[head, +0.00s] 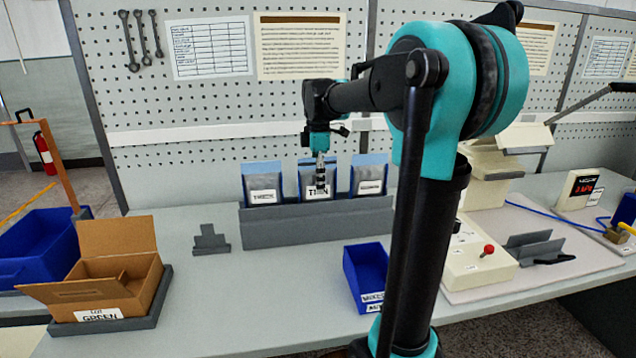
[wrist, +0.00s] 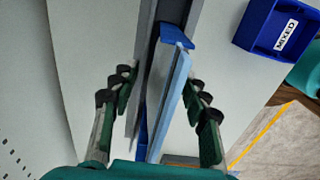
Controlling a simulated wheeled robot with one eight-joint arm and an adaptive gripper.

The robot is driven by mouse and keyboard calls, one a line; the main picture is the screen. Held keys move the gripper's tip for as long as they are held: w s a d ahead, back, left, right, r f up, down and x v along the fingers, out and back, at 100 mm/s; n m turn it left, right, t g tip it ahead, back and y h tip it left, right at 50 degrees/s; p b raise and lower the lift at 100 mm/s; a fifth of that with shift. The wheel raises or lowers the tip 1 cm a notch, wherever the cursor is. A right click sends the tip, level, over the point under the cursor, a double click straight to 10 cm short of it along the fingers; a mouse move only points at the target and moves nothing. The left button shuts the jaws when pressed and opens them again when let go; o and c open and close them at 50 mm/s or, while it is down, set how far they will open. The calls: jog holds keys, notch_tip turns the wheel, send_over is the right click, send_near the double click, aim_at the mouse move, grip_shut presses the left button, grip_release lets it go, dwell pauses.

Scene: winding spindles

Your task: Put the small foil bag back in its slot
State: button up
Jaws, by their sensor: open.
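Three grey foil bags with blue tops and white labels stand upright in a row in a long grey rack (head: 290,229) in the head view: a left bag (head: 263,180), a middle bag (head: 306,170) and a right bag (head: 370,176). My gripper (head: 320,190) points down at the middle bag and partly covers it and its label. In the wrist view my open gripper (wrist: 158,100) has its fingers apart on either side of the thin upright edge of a bag (wrist: 172,105). I cannot tell whether a finger touches it.
A grey stand (head: 210,242) sits left of the rack. A blue bin (head: 366,275) is on the table in front, and shows in the wrist view (wrist: 280,28). An open cardboard box (head: 110,275) is at left. A control box (head: 478,262) is at right. The table between is clear.

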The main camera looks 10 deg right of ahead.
notch_tip(320, 180, up, 12)
jog(key=shift+f, duration=0.2)
dwell(0.4)
